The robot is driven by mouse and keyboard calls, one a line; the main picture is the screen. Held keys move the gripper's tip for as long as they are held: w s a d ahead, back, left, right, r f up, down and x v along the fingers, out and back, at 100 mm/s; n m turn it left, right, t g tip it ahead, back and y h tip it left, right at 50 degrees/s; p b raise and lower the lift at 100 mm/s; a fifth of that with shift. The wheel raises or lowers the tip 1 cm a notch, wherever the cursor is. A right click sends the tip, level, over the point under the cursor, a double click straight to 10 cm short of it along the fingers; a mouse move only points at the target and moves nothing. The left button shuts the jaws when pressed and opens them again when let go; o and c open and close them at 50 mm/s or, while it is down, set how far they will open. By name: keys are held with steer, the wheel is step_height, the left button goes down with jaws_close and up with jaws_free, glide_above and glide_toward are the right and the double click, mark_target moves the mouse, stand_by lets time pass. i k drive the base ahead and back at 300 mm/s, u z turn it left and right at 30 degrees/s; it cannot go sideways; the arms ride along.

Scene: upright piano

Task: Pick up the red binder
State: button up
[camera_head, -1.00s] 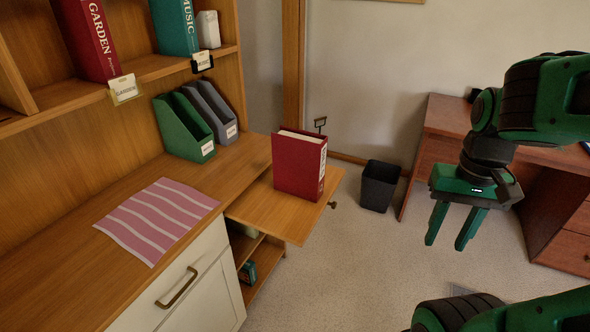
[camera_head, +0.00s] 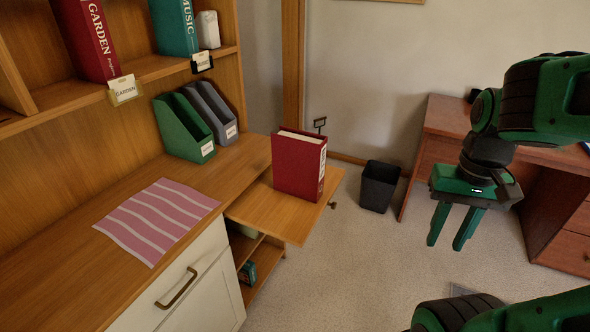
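The red binder (camera_head: 297,166) stands upright on a pull-out wooden shelf (camera_head: 262,219) to the right of the main counter. Its white label faces right and its paper edge shows on top. My gripper (camera_head: 449,241) is at the right of the view, apart from the binder and well to its right. Its two green fingers point down with a gap between them, and nothing is between them.
A striped pink mat (camera_head: 158,220) lies on the counter. A GARDEN binder (camera_head: 88,40) is on the upper shelf. A black bin (camera_head: 379,186) and a desk (camera_head: 433,135) stand right of the binder.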

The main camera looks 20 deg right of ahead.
mark_target(299, 157)
steer(key=z, duration=2.4)
steer(key=k, duration=0.95)
steer(key=u, duration=1.1)
steer(key=i, duration=1.05)
